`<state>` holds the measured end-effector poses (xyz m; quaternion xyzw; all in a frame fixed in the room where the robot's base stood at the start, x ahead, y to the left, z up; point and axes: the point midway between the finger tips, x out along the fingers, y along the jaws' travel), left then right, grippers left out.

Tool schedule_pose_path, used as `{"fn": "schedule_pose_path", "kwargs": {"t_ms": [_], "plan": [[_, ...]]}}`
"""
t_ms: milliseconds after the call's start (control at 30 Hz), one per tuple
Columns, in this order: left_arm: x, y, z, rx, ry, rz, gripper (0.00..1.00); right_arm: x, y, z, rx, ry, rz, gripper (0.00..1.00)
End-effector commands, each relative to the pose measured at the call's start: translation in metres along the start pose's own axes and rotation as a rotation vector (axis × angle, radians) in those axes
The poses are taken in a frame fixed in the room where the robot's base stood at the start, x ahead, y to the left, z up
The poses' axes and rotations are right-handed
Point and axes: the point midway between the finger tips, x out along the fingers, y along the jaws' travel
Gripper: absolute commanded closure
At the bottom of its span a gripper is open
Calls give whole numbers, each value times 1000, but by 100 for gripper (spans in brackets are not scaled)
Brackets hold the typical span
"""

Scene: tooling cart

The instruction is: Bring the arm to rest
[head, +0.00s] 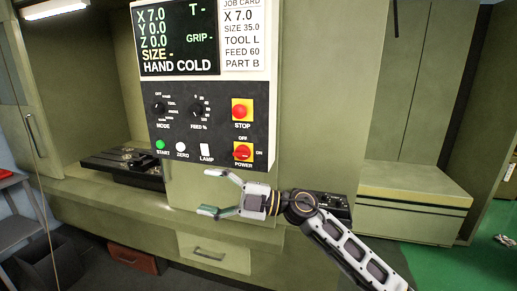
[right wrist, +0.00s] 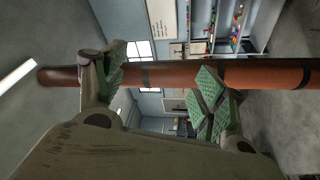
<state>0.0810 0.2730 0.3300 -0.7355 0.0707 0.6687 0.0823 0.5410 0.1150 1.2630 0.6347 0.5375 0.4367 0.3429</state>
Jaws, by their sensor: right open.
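My right gripper (head: 207,192) is open and empty, just below the control panel (head: 213,140) and in front of the green machine. Its arm comes in from the lower right. The right wrist view shows its two fingers with green pads (right wrist: 160,65) spread apart, nothing held between them. The panel carries a red STOP button (head: 241,110), a red POWER knob (head: 243,152), a green START button (head: 160,145) and two black dials. Its screen (head: 177,38) reads HAND COLD. My left gripper is not in view.
A dark slotted table (head: 128,163) sits in the machine's opening at left. A grey shelf unit (head: 22,215) stands at far left. A red-brown pole (right wrist: 265,73) crosses behind the fingers in the right wrist view.

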Motion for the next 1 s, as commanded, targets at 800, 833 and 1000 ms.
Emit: {"fn": "schedule_pose_path", "kwargs": {"t_ms": [800,833,1000], "plan": [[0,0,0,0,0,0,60,-112,38,59,301,-415,762,29],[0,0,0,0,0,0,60,-119,36,62,316,-438,782,29],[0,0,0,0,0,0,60,-157,18,81,406,-583,879,29]]}}
